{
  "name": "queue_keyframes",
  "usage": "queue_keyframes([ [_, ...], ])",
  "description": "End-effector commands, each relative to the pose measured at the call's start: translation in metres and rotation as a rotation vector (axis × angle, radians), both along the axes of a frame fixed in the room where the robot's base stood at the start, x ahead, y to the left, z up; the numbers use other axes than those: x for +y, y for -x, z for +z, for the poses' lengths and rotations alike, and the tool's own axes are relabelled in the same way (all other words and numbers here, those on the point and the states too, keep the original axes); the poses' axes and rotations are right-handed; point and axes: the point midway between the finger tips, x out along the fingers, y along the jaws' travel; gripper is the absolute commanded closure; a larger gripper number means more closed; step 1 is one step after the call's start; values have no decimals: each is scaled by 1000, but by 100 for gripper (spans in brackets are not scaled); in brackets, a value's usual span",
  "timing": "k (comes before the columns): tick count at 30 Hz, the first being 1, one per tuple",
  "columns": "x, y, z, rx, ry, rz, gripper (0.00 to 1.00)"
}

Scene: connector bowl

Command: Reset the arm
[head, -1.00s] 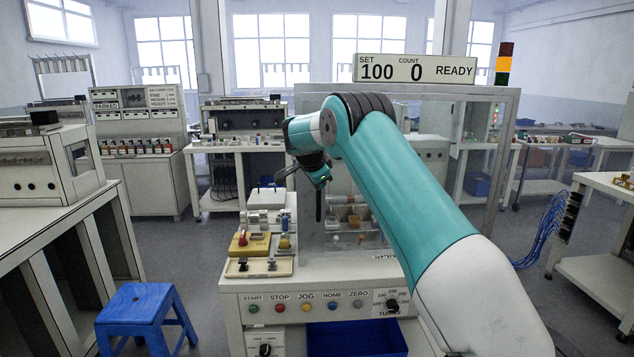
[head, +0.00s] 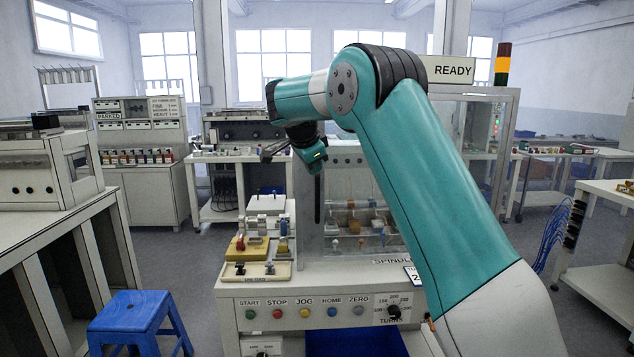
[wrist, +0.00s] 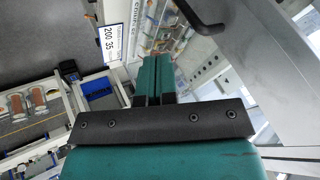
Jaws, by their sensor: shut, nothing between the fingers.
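My teal and white arm reaches up from the lower right in the head view and bends over the machine bench. My gripper (head: 272,150) is at the end of the arm, raised in the air above the bench and left of the clear-fronted machine. In the wrist view my gripper (wrist: 152,75) shows its two teal fingers side by side, touching and empty. No object is held.
The bench panel (head: 310,308) has START, STOP, JOG, HOME and ZERO buttons. A beige tray (head: 256,271) and a yellow fixture (head: 247,248) sit on the bench top. A blue stool (head: 139,318) stands at the lower left. The machine frame (head: 502,150) rises behind my arm.

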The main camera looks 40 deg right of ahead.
Motion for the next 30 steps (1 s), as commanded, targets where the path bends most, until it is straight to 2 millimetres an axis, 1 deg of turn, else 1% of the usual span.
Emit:
queue_keyframes([
  [3,5,3,8,0,-1,-1,100],
  [11,9,4,10,5,-1,11,100],
  [14,28,9,11,43,0,116,100],
  [17,73,24,9,124,4,366,100],
  [18,97,35,7,166,7,503,100],
  [20,138,59,1,228,11,736,100],
  [21,164,78,-4,266,13,889,100],
  [23,200,109,-13,313,14,1110,100],
  [24,221,132,-19,338,15,1251,100],
  [26,251,169,-29,367,14,1455,100],
  [27,269,195,-35,380,13,1587,100],
  [29,293,234,-44,389,10,1772,100],
  [30,306,260,-50,391,8,1887,100],
])
